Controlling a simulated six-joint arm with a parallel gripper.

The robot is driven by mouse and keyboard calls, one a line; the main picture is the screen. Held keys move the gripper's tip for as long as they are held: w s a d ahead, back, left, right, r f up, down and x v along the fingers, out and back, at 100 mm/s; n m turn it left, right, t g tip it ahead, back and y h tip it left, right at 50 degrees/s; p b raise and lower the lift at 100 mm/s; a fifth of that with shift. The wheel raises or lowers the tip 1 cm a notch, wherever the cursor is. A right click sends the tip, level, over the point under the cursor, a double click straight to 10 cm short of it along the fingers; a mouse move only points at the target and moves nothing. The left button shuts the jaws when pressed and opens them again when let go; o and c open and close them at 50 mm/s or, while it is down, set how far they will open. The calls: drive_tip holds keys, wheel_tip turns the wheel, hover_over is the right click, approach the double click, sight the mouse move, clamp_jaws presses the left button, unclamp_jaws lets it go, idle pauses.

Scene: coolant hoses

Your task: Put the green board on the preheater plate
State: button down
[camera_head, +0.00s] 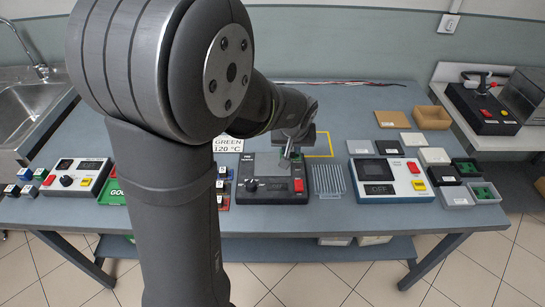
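My gripper (289,153) points down over the back part of a black device (272,192) with a knob and a red switch, which looks like the preheater. Its plate is partly hidden by my gripper and arm. A sign reading "GREEN 120 °C" (228,145) stands behind it, to the left. Green pieces lie in small trays at the right end of the table, one in a grey tray (484,193) and one in a black tray (465,169). I cannot tell which is the task's green board, or whether my gripper holds anything; its fingertips are too small to read.
A ribbed metal rack (327,181) stands right of the black device, then a white-and-blue unit (391,180) with a display. Several small boxes and trays fill the right side. A white control unit (77,177) and a green sign (117,192) are at left. My arm hides the middle-left.

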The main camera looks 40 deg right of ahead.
drive_tip(key=w+f, duration=0.1)
drive_tip(key=w, duration=0.1)
drive_tip(key=w+f, duration=0.1)
drive_tip(key=w, duration=0.1)
drive_tip(key=w+f, duration=0.2)
drive_tip(key=w, duration=0.1)
drive_tip(key=shift+a+f, duration=0.1)
drive_tip(key=shift+a, duration=0.05)
drive_tip(key=shift+f, duration=2)
drive_tip(key=shift+f, duration=0.1)
drive_tip(key=c, duration=1.3)
unclamp_jaws()
drive_tip(key=shift+o, duration=0.2)
drive_tip(key=v, duration=1.2)
drive_tip(key=x, duration=1.2)
